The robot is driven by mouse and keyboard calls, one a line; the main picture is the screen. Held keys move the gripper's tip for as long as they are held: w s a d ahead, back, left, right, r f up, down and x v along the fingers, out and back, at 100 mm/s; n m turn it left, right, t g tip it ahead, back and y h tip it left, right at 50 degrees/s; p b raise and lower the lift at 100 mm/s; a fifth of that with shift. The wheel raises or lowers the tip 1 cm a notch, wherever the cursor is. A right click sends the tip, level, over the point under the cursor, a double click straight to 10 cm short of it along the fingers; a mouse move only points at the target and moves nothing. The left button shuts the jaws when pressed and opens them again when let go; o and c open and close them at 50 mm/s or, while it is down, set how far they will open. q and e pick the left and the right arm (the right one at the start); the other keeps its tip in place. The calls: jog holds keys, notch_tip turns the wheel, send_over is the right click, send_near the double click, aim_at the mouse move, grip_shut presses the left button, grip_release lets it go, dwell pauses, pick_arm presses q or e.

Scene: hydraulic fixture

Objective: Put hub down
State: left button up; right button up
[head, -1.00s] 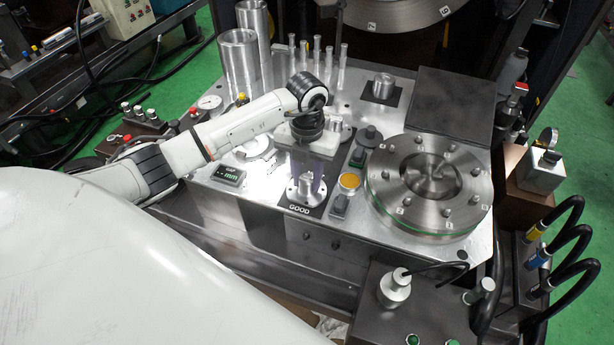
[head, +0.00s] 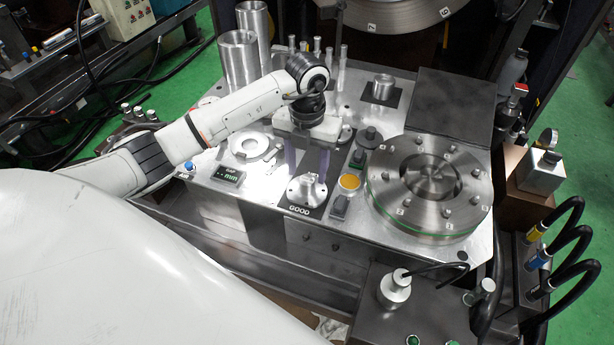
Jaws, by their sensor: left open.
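The hub (head: 306,192), a shiny metal flange with a short upright post, sits flat on the dark pad marked GOOD (head: 299,211) near the front edge of the machine top. My left gripper (head: 307,176) points down from above it. Its two purplish fingers are spread, one on each side of the hub's post, with a gap between them. It is open, and whether a finger still touches the hub is too small to tell. My right gripper is out of view.
A large round bolted plate (head: 430,184) stands close on the right. A yellow button (head: 349,182) and a small gap display (head: 228,174) flank the pad. Metal cylinders (head: 237,58) and several thin pins stand behind. A black flat block (head: 452,100) is at back right.

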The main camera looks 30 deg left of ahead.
aim_at(307, 179)
pick_arm(q)
notch_tip(307, 179, up, 8)
jog(key=s+d+f+m+h, duration=0.1)
jog(key=s+d+f+h, duration=0.15)
jog(key=d, duration=0.45)
jog(key=s+d+f+g+h, duration=0.1)
jog(key=d+h, duration=0.2)
jog(key=d, duration=0.3)
jog(key=s+d+f+m+h, duration=0.1)
jog(key=s+d+h, duration=0.15)
jog(key=d, duration=0.45)
jog(key=d+r+n+t+h, duration=0.5)
jog(key=d+r+n+h, duration=0.15)
jog(key=d+h, duration=0.35)
jog(key=a+f+n+t+y, duration=1.1)
jog(key=a+n+t+y, duration=0.15)
jog(key=n, duration=0.85)
jog(key=s+a+f+n+g+y, duration=0.3)
jog(key=s+f+n+g, duration=0.3)
jog(key=s+f, duration=0.9)
jog(key=shift+a+f+g, duration=0.65)
jog(key=shift+f+g, duration=0.15)
jog(key=shift+g, duration=0.25)
